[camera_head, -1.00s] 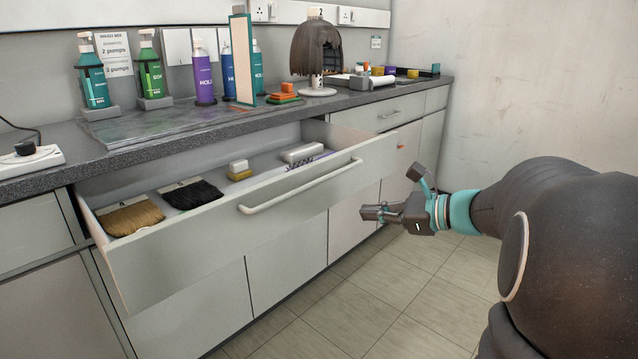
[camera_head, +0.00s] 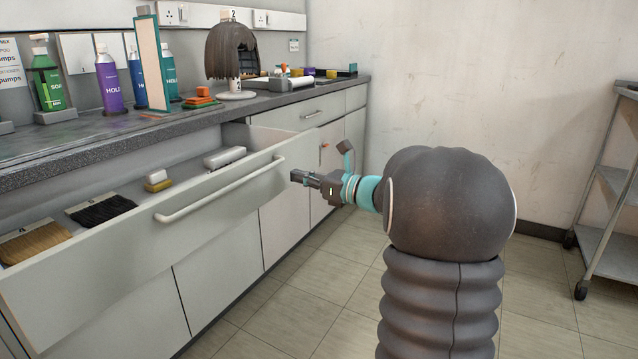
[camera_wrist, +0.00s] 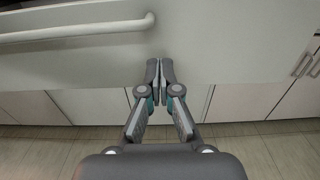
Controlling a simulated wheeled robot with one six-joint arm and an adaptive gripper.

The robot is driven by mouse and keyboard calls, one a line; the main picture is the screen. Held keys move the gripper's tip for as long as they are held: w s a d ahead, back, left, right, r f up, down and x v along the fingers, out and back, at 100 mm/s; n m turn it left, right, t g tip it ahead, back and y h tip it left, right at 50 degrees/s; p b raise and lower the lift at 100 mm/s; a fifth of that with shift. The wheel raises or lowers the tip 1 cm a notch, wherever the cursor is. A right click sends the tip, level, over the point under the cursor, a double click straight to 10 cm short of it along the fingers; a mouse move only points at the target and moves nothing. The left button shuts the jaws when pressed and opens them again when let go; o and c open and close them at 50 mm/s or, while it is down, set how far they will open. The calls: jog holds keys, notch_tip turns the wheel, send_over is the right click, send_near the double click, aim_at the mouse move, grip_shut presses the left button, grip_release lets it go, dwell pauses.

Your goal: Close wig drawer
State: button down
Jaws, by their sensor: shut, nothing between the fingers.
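The wig drawer (camera_head: 105,269) is pulled far out of the counter. Its long pale handle (camera_head: 222,190) runs along the front panel. Inside lie a tan hairpiece (camera_head: 32,243), a black hairpiece (camera_head: 101,209) and small blocks. My gripper (camera_head: 294,176) is shut and empty, just off the right part of the drawer front, to the right of the handle's end. In the wrist view, my gripper's fingertips (camera_wrist: 160,68) are together before the drawer front (camera_wrist: 215,40), with the handle (camera_wrist: 75,33) at upper left. Whether they touch the panel I cannot tell.
The counter (camera_head: 75,146) holds bottles, a framed mirror (camera_head: 150,65) and a brown wig on a stand (camera_head: 235,55). A metal cart (camera_head: 610,200) stands at the right by the wall. The tiled floor (camera_head: 340,285) between is clear.

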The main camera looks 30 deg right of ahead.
aim_at(277, 171)
jog(key=shift+x, duration=2.1)
